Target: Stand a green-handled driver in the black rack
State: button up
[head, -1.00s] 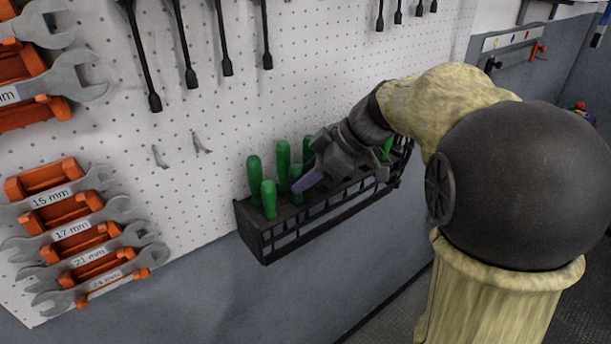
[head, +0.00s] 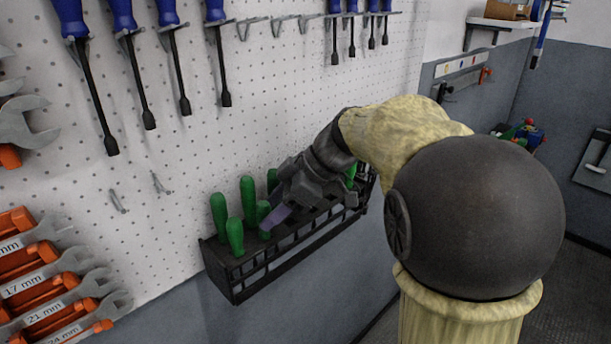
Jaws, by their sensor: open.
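The black rack (head: 236,288) is fixed low on the white pegboard. Several green-handled drivers (head: 219,217) stand upright in its left part, and another green handle (head: 351,172) shows near its right end. My gripper (head: 282,212) is over the middle of the rack, pointing down and to the left. It is open, with a purple-tipped finger close to the green handles. My gripper and wrist hide part of the rack's middle and some handles behind. I cannot tell whether a finger touches a handle.
Blue-handled drivers (head: 124,15) hang above on the pegboard (head: 200,150). Wrenches in orange holders (head: 30,250) are at the lower left. Empty hooks (head: 117,202) sit left of the rack. A grey wall and an orange-ended rail are at the right.

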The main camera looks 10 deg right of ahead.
jog(key=b+v, duration=0.3)
jog(key=v, duration=1.3)
jog(key=shift+r, duration=0.15)
jog(key=shift+s+d, duration=0.1)
notch_tip(320, 180, down, 19)
jog(key=d+m+h, duration=0.1)
jog(key=m+h, duration=0.3)
jog(key=m, duration=0.6)
jog(key=s+f+m+h, duration=0.2)
jog(key=s+f, duration=0.3)
jog(key=f, duration=0.4)
jog(key=s+f+m+t+h+b, duration=0.1)
jog(key=s+f+m, duration=0.3)
jog(key=f, duration=0.5)
jog(key=shift+s+h, duration=0.6)
jog(key=shift+s, duration=0.3)
jog(key=shift+c, duration=0.2)
